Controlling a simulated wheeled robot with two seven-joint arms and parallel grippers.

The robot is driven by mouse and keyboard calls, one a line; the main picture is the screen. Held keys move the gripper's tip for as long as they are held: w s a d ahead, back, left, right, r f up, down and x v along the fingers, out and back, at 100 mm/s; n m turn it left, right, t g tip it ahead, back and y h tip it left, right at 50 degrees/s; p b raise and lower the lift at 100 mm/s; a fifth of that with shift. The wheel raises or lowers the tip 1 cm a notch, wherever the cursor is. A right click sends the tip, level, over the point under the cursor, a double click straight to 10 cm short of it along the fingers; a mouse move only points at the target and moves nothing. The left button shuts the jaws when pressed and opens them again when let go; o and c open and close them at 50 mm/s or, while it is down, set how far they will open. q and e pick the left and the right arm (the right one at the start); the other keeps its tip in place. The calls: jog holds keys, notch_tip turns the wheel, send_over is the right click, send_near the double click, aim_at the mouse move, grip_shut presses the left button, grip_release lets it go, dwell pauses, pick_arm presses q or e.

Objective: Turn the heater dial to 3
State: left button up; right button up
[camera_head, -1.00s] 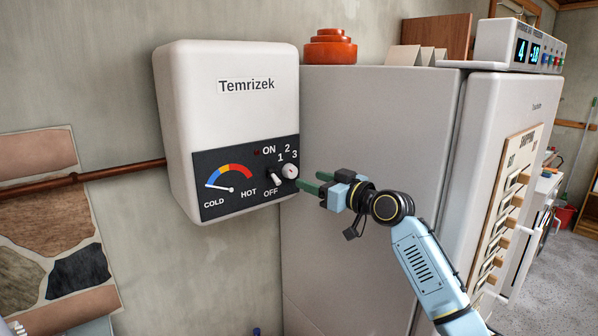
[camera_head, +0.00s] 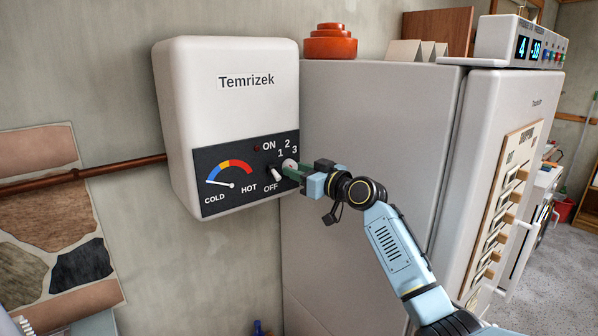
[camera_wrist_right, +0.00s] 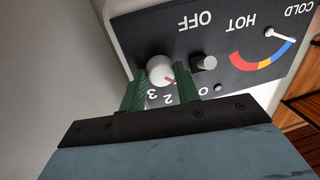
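The heater (camera_head: 225,120) is a white box on the wall with a dark control panel. Its round white dial (camera_head: 290,164) sits at the panel's right, below the numbers 1, 2 and 3. A finger partly hides the numbers there. My left gripper is not in view.
A small toggle switch (camera_head: 273,174) is left of the dial, close to my right fingers. The gauge needle (camera_head: 224,184) points near COLD. A grey fridge (camera_head: 365,180) stands right of the heater, with an orange stacked object (camera_head: 330,43) on top.

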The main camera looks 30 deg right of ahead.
jog(key=shift+c, duration=1.2)
jog(key=shift+m, duration=0.3)
jog(key=m+p, duration=0.2)
jog(key=m, duration=0.4)
jog(key=m+t+h+p, duration=0.1)
jog(key=m+p, duration=0.1)
jog(key=m, duration=0.4)
jog(key=m+t+h+p, duration=0.1)
jog(key=m+p, duration=0.1)
jog(key=m, duration=0.5)
jog(key=shift+a, duration=0.3)
jog(key=shift+f+h, duration=0.1)
jog(key=shift+h, duration=0.2)
jog(key=o, duration=1)
jog(key=shift+c, duration=0.2)
